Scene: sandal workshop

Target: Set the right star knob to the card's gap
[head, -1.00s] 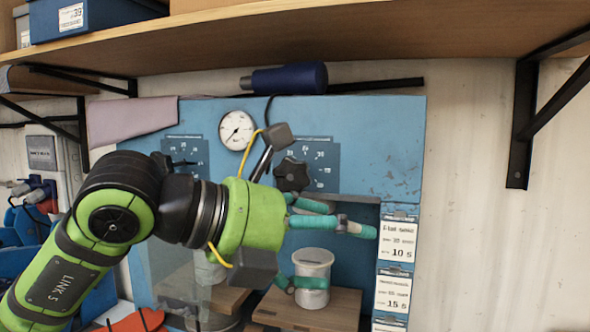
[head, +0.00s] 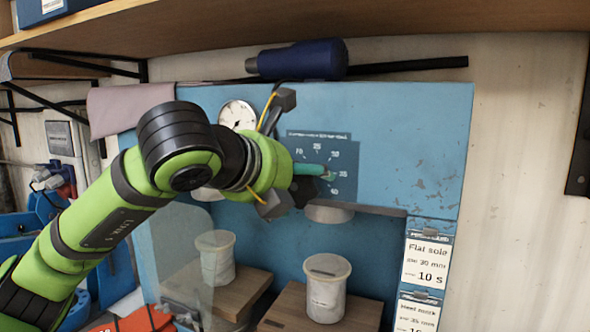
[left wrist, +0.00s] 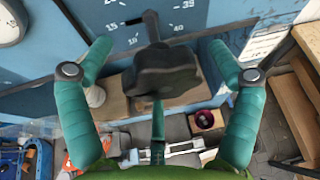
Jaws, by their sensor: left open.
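The right star knob (left wrist: 166,72) is dark, with rounded lobes, and sits on the blue press front. A dark pointer-like bar rises from it toward the dial scale in the left wrist view. My left gripper (left wrist: 160,85) is open, its teal fingers on either side of the knob with visible space at both sides. In the head view, my left gripper (head: 318,171) is at the dial plate (head: 340,150) and covers most of the knob. The upper card (head: 427,262) reads "Flat sole", 30 mm, 10 s. The pointer's exact reading is unclear.
A lower card (head: 416,314) hangs below the first. A round gauge (head: 238,114) is left of the dial. White pots (head: 327,288) stand on wooden blocks in the press opening. A blue-handled tool (head: 300,60) lies on top, under the shelf (head: 420,18).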

